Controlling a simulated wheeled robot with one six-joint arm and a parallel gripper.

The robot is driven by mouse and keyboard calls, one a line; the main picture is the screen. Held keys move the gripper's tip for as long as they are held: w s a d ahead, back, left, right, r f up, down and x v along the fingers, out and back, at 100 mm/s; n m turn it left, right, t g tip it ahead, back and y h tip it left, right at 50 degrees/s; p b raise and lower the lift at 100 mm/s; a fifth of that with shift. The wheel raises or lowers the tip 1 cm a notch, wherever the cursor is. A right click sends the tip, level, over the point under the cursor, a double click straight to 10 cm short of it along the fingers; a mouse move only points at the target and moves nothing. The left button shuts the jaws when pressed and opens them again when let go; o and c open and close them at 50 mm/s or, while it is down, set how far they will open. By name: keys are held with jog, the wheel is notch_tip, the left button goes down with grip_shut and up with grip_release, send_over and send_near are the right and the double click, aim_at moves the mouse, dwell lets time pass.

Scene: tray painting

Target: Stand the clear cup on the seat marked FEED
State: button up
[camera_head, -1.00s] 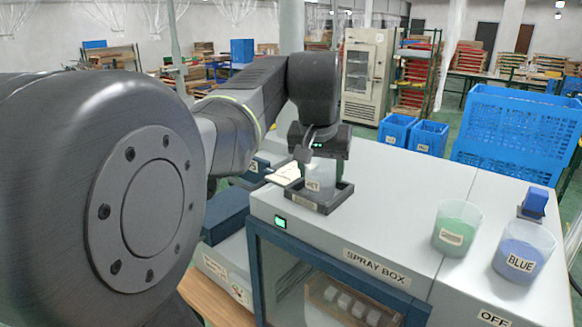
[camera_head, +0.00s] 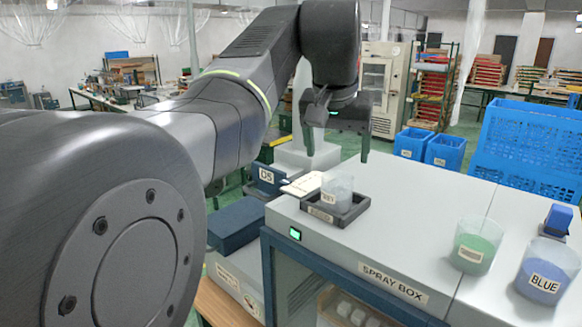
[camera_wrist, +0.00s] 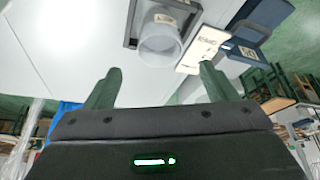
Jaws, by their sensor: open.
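The clear cup (camera_head: 337,188) stands upright in a dark square seat (camera_head: 349,215) on top of the spray box. The cup carries a small label, and the seat has a label on its front too small to read surely. In the wrist view the clear cup (camera_wrist: 160,45) sits in the dark seat frame (camera_wrist: 131,20) beyond the fingertips. My gripper (camera_head: 337,148) is open and empty above the cup, its two fingers apart and clear of it. It also shows in the wrist view (camera_wrist: 160,68).
A green cup (camera_head: 476,245) and a cup labelled BLUE (camera_head: 544,270) stand on the right of the spray box (camera_head: 400,240). A white card (camera_head: 302,185) and a dark blue holder (camera_head: 266,180) lie left of the seat. Blue crates stand behind.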

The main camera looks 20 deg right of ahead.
jog(key=shift+v, duration=1.45)
